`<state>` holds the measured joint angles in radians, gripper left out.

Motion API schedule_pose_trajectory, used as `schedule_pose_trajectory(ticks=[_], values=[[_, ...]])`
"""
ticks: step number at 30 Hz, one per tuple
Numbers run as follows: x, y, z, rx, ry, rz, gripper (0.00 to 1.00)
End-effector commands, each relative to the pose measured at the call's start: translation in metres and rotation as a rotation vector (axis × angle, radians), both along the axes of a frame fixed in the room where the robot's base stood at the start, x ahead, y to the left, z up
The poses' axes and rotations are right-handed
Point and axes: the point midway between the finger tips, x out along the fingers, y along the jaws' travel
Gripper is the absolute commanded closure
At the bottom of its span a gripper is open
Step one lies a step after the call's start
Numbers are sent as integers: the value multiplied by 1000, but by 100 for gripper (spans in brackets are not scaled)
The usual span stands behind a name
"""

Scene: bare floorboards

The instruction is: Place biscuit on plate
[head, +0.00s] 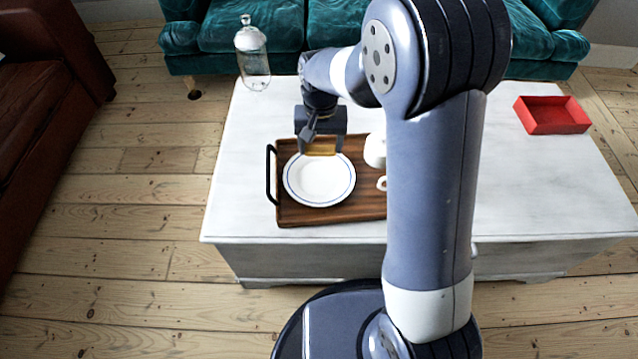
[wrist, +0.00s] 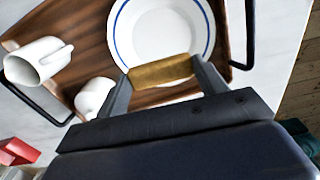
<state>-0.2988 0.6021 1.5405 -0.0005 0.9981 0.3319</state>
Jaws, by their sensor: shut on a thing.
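The biscuit (wrist: 161,71) is a golden-brown bar held between the two fingers of my gripper (wrist: 160,76). In the head view the biscuit (head: 320,149) shows below my gripper (head: 321,148), at the far edge of the plate. The plate (head: 319,180) is white with a blue ring and lies on the left part of a wooden tray. In the wrist view the plate (wrist: 160,32) is just beyond the biscuit, which overlaps its near rim in the picture. I cannot tell whether the biscuit touches the plate. The plate looks empty.
The brown tray (head: 300,219) with a black handle sits on a white table (head: 520,190). Two white cups (wrist: 38,60) (wrist: 92,97) stand beside the plate, partly behind my arm in the head view. A glass jar (head: 253,65) and a red box (head: 552,116) are farther off.

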Motion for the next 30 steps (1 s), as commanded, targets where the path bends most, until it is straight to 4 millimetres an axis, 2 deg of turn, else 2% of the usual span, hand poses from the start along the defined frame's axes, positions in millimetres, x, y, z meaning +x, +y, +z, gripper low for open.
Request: schedule_pose_trajectory(ticks=[5,12,17,24,30], values=[[-2,3,-8,-1,2,-2,54],[-2,3,-46,-1,4,-2,54],[-2,3,-60,-1,3,-2,54],[-2,3,-98,-1,2,-2,54],[-1,3,-99,0,0,-2,54]])
